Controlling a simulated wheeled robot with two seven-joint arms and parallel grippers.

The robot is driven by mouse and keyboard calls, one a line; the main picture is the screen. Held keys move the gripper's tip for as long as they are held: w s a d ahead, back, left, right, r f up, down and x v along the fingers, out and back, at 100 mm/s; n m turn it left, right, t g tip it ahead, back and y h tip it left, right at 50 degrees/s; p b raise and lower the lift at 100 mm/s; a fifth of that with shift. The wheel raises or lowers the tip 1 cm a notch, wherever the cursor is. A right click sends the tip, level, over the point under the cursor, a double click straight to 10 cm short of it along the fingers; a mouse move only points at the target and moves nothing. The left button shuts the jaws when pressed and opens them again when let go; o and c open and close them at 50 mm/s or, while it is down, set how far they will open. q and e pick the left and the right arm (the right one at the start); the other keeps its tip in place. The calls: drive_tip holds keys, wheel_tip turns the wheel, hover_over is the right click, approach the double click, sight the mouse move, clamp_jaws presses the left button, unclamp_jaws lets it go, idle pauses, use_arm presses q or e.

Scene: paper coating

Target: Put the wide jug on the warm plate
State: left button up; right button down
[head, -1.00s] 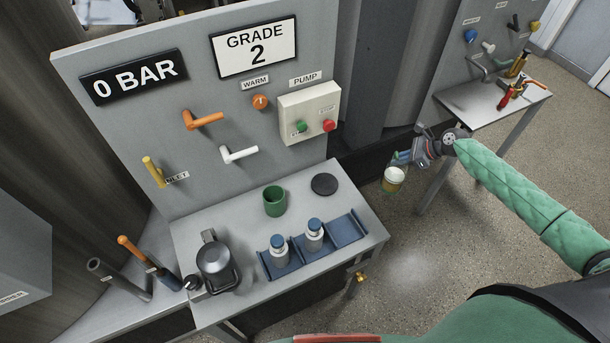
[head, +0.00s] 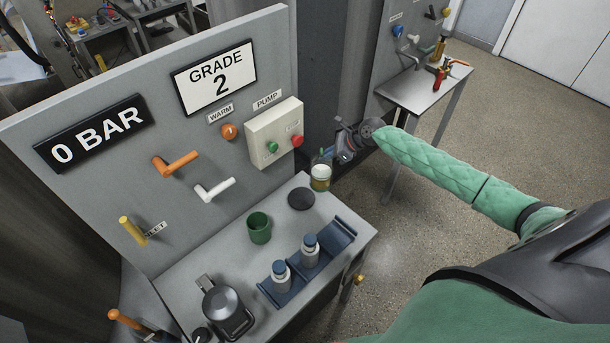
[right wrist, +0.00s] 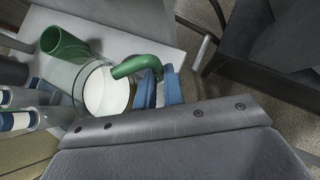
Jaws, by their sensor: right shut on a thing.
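The wide jug (head: 320,177) has a white opening and yellowish lower part in the head view. My right gripper (head: 328,154) is shut on its green handle (right wrist: 138,66), with blue fingertips either side of it in the right wrist view. The jug looks upright, close beside the warm plate, at the table's back right edge; its height is hard to tell. The warm plate (head: 301,198) is a flat black disc on the grey table, bare in the head view. I cannot make it out in the right wrist view. My left gripper is not in view.
A green cup (head: 259,227) stands left of the plate. A blue rack (head: 337,239) with two blue-capped bottles (head: 310,251) is in front. A dark kettle-like vessel (head: 226,308) stands front left. The panel with the pump box (head: 274,133) rises behind.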

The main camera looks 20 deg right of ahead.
drive_tip(key=b+x, duration=0.1)
drive_tip(key=x, duration=0.2)
drive_tip(key=b+x, duration=0.1)
drive_tip(key=x, duration=0.2)
drive_tip(key=s+b+x, duration=0.1)
drive_tip(key=b+x, duration=0.1)
drive_tip(key=x, duration=0.1)
drive_tip(key=shift+a+f, duration=0.15)
drive_tip(key=shift+a, duration=0.25)
drive_tip(key=shift+w+a+f+b, duration=0.1)
drive_tip(key=shift+f+b, duration=0.55)
drive_tip(key=shift+b, duration=0.25)
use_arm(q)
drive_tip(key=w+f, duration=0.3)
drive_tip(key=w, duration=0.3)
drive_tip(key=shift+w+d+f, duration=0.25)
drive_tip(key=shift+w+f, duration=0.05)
use_arm(e)
drive_tip(key=c, duration=1.9)
unclamp_jaws()
drive_tip(key=shift+f, duration=0.15)
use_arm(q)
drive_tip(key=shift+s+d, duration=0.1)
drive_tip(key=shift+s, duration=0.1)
use_arm(e)
drive_tip(key=o, duration=0.4)
